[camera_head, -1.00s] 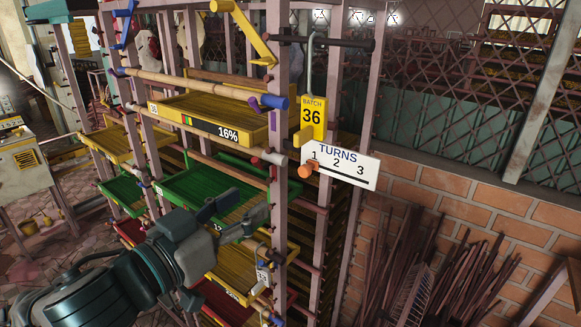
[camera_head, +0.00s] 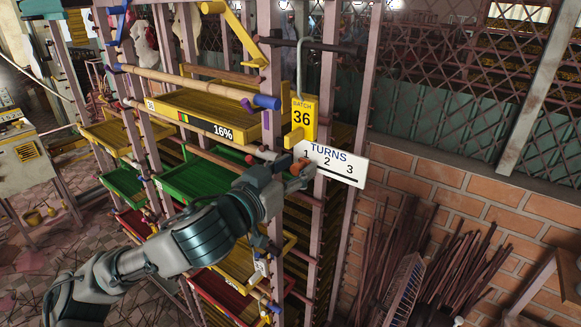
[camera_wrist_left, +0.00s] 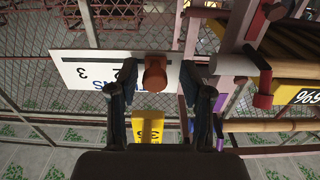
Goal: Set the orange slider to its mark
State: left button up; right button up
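The white TURNS board (camera_head: 345,172) with numbers 1, 2 and 3 and a dark slot hangs on the rack's near post. The orange slider (camera_head: 303,165) sits at its left end, near the 1, partly hidden by my gripper. My left gripper (camera_head: 290,177) is at the slider. In the left wrist view the board (camera_wrist_left: 85,72) appears upside down, and the orange slider (camera_wrist_left: 154,74) stands between the two fingers of my open left gripper (camera_wrist_left: 158,78), with a gap on each side. My right gripper is not in view.
A yellow BATCH 36 tag (camera_head: 302,120) hangs just above the board. Yellow trays (camera_head: 205,115) and a green tray (camera_head: 200,178) fill the rack at left. A brick wall (camera_head: 480,205) and a bundle of dark rods (camera_head: 440,260) are at right.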

pick_arm(q)
jog(key=shift+d, duration=0.75)
grip_shut()
jog(key=shift+a, duration=0.1)
jog(key=shift+s+f, duration=0.1)
jog(key=s+d, duration=0.1)
jog(key=d, duration=0.1)
jog(key=s+d+b, duration=0.1)
jog(key=s+d, duration=0.1)
jog(key=s+d+b, duration=0.1)
jog(key=s+d, duration=0.1)
jog(key=d, duration=0.1)
jog(key=shift+f, duration=0.1)
jog(key=shift+s+d, duration=0.15)
jog(key=shift+d, duration=0.1)
jog(key=shift+w+a, duration=0.2)
jog(key=shift+c, duration=0.8)
grip_release()
jog(key=shift+s, duration=0.1)
jog(key=shift+o, duration=0.8)
jog(key=shift+s, duration=0.2)
jog(key=shift+s+r, duration=0.2)
jog(key=shift+a, duration=0.2)
send_near(351, 181)
jog(key=v, duration=0.5)
jog(key=shift+s+a+r, duration=0.1)
jog(key=shift+s+r, duration=0.2)
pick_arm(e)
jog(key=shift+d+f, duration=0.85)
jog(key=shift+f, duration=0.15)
